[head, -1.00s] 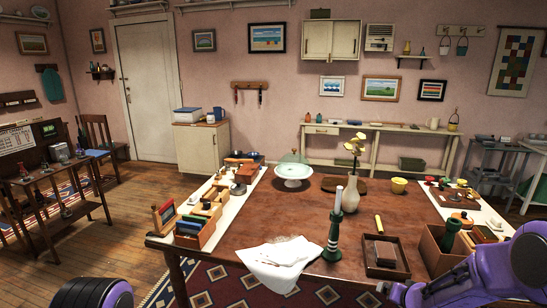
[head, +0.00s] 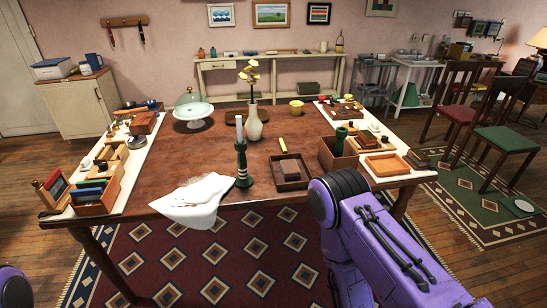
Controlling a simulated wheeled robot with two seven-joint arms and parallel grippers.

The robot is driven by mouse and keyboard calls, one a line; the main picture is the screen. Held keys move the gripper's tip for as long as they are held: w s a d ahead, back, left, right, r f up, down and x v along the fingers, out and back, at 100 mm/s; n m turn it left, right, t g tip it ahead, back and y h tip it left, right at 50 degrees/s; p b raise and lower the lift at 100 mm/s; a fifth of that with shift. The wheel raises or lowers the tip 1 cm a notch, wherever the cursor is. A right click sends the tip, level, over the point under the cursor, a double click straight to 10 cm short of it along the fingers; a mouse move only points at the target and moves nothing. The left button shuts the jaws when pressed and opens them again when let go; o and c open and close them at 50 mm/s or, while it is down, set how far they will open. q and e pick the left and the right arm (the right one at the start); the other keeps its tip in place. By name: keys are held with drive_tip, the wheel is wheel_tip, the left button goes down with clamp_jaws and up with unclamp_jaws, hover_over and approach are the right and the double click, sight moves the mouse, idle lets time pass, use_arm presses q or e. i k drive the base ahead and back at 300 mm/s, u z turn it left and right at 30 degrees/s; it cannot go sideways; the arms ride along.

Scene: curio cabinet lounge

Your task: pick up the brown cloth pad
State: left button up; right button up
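A dark open box (head: 277,183) stands at the front of the brown wooden table (head: 225,150). A small brown pad-like piece (head: 290,169) lies in it and may be the brown cloth pad; it is too small to be sure of its material. My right arm reaches up from the lower right and ends near the table's front edge in view, just below and right of the box. Neither of my grippers shows. Only a bit of my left arm shows in the bottom left corner.
A green candlestick (head: 242,172) with a pale candle stands left of the box, beside a white cloth (head: 196,201) hanging over the edge. A taller brown box (head: 337,160) stands to the right. A white vase (head: 254,128) is behind. Crowded white runners line both table ends.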

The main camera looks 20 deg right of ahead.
sight(289, 168)
drive_tip(key=z, duration=2.05)
drive_tip(key=i, duration=1.3)
drive_tip(key=u, duration=2.05)
drive_tip(key=i, duration=0.45)
drive_tip(key=u, duration=0.1)
